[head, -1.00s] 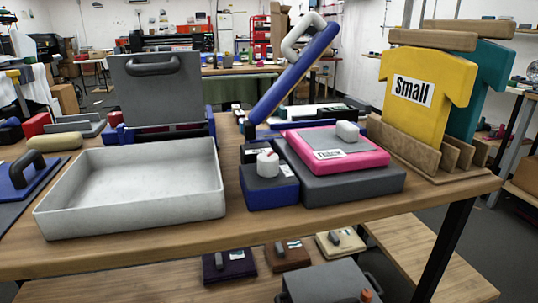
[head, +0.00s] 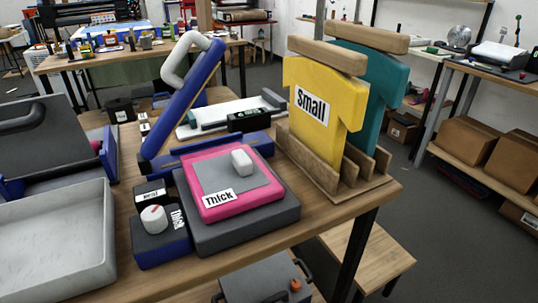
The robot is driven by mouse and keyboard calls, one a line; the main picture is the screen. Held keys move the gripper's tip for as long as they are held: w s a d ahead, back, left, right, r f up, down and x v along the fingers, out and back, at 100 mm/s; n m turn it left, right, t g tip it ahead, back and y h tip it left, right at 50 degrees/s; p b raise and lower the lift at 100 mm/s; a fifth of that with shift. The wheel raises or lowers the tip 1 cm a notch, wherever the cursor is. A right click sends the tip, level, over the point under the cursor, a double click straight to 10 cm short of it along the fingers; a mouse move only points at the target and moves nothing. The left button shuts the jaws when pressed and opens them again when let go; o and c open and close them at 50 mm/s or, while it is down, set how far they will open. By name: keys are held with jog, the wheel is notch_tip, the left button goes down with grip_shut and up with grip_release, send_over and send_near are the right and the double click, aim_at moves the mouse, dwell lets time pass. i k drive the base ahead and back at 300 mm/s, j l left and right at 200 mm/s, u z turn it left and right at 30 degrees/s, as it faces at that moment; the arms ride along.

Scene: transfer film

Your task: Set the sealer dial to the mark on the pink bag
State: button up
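The pink bag (head: 258,193) lies flat on the dark grey bed (head: 270,224) of the sealer. Its label (head: 218,198) reads "Thick". A grey sheet and a small white block (head: 242,162) lie on top of it. The white dial (head: 153,218), with a red pointer mark, sits on a blue box (head: 162,248) at the bed's left front corner. A label (head: 177,217) right of the dial appears to read "Thick"; the label behind it (head: 151,194) is too small to read surely. The sealer's blue arm (head: 186,98) is raised. My gripper is not in view.
A grey tray (head: 108,235) stands left of the dial box, with a narrow strip of table between. A wooden rack (head: 335,178) holds yellow (head: 318,95) and teal shirt shapes at right. The front table edge lies close below.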

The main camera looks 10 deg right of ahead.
aim_at(154, 217)
jog(key=k+j+z, duration=0.1)
jog(key=k+j, duration=0.65)
jog(key=i, duration=0.95)
